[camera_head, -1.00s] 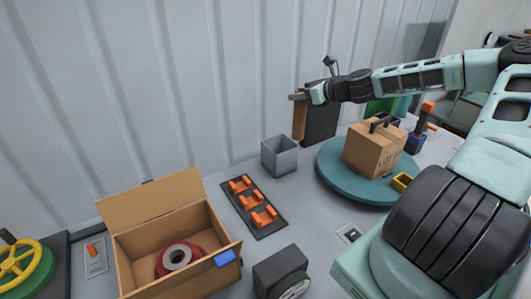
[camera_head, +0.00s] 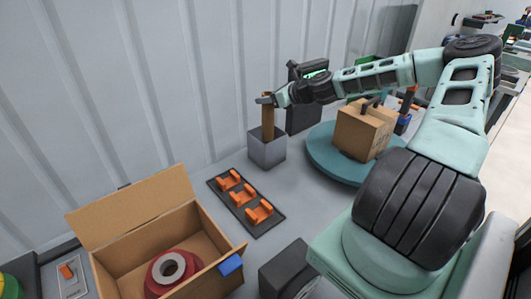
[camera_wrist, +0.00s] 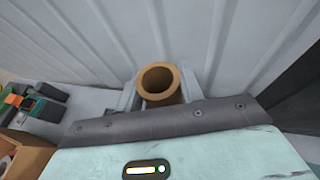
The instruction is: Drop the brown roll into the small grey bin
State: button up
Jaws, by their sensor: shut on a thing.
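The brown roll (camera_head: 267,120) is an upright hollow tube. My gripper (camera_head: 265,100) is shut on its upper part. The small grey bin (camera_head: 267,151) stands by the wall under the roll. In the head view the roll's lower end seems to reach the bin's opening, and the bin's front wall may hide its tip. The roll's bottom end is hidden there.
A black rack with several orange clips (camera_head: 243,198) lies left of the bin. An open cardboard box (camera_head: 205,221) holding a red roll (camera_head: 165,284) is at the front left. A teal turntable (camera_head: 325,160) with a closed carton (camera_head: 362,132) stands right of the bin.

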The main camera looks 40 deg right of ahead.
aim_at(267, 109)
jog(key=shift+f+b, duration=1.7)
jog(key=shift+f, duration=0.5)
jog(key=o, duration=1.3)
